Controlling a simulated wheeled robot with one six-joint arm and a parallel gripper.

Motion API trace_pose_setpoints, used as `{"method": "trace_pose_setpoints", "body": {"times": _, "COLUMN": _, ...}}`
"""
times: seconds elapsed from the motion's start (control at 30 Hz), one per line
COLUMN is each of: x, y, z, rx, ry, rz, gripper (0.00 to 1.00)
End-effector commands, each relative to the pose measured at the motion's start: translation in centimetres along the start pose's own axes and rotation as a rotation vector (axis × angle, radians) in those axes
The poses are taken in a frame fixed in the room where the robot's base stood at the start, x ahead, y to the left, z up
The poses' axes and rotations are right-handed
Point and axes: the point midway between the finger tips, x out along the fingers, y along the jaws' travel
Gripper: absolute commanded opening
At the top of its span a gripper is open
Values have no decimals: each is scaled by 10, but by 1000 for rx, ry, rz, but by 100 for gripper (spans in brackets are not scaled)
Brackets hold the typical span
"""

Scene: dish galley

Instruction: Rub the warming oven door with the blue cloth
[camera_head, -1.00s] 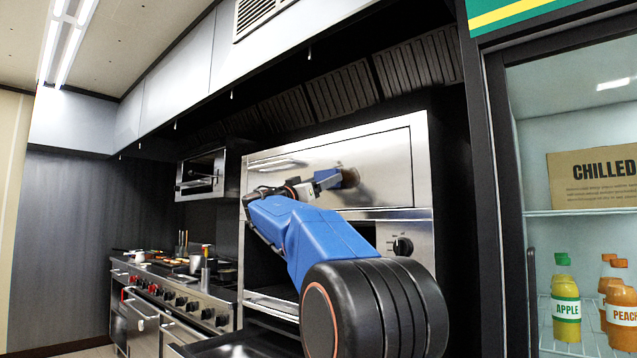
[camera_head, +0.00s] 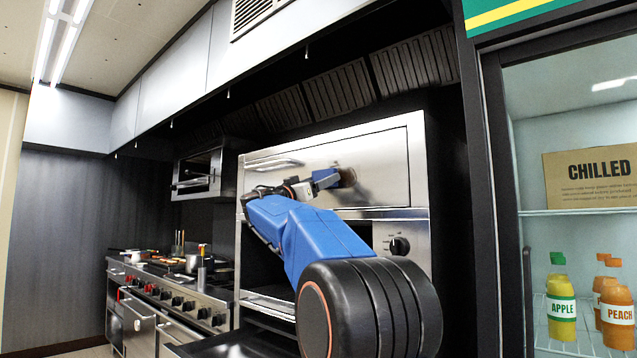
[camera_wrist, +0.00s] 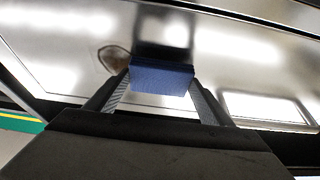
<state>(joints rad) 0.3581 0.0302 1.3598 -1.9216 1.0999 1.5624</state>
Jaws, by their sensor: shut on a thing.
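The warming oven door (camera_head: 385,150) is a shiny steel panel, shut, at the middle of the head view; it fills much of the wrist view (camera_wrist: 60,55). A brown smudge (camera_head: 347,177) marks it, also visible in the wrist view (camera_wrist: 112,58). My gripper (camera_head: 312,184) is shut on the blue cloth (camera_head: 326,178), a folded block. In the wrist view the cloth (camera_wrist: 162,77) sits between the fingers (camera_wrist: 162,97), just beside the smudge, its dark reflection directly behind it. It is against or very near the door; I cannot tell which.
The door's handle (camera_head: 274,164) is left of the cloth. A control knob (camera_head: 399,245) is below right. A glass-fronted drinks fridge (camera_head: 493,200) stands at the right. A range with pans (camera_head: 180,300) is at the left, and a hood overhangs above.

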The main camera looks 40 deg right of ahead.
Motion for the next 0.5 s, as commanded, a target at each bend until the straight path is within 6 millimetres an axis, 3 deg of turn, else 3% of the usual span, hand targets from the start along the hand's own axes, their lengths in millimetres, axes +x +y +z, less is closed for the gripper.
{"method": "trace_pose_setpoints", "body": {"times": 0.5, "x": 8, "y": 0, "z": 3, "rx": 0, "ry": 0, "rz": 1, "gripper": 53}}
